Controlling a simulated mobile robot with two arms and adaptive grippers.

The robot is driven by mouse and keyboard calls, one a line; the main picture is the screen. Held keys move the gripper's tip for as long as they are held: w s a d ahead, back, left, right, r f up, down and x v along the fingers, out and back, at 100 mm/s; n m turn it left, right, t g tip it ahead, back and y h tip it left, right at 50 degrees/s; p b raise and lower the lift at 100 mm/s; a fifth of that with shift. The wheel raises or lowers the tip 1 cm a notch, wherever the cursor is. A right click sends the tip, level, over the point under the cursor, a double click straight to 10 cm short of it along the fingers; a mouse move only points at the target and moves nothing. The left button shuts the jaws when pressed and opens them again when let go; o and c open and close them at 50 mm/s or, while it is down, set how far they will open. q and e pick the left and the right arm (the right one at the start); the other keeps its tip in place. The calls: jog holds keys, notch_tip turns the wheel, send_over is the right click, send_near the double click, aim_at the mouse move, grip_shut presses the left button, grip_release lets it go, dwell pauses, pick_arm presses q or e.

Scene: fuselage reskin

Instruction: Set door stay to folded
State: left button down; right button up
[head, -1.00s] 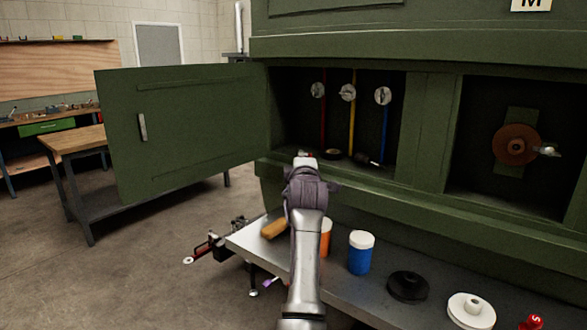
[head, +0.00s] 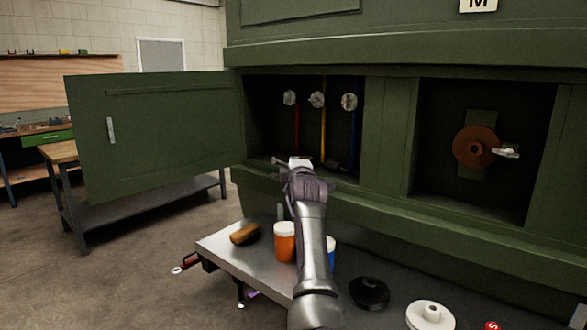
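The green door (head: 165,125) stands swung open to the left of its compartment, with a pale handle (head: 111,130) on its face. A thin light bar (head: 278,160) shows at the compartment's lower edge, just left of my gripper; I cannot tell for sure that it is the door stay. My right gripper (head: 299,163) is at the lower edge of the open compartment, seen from behind. My wrist hides its fingers and whatever is directly in front of them, so I cannot tell whether it is open or shut. My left gripper is out of view.
The compartment holds red, yellow and blue rods with round metal fittings (head: 317,99). A grey shelf (head: 222,248) below carries a brush (head: 244,234), an orange jar (head: 285,243), a partly hidden blue jar (head: 331,252), a black disc (head: 369,292) and a white disc (head: 431,315).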

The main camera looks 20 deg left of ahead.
dwell(0.3)
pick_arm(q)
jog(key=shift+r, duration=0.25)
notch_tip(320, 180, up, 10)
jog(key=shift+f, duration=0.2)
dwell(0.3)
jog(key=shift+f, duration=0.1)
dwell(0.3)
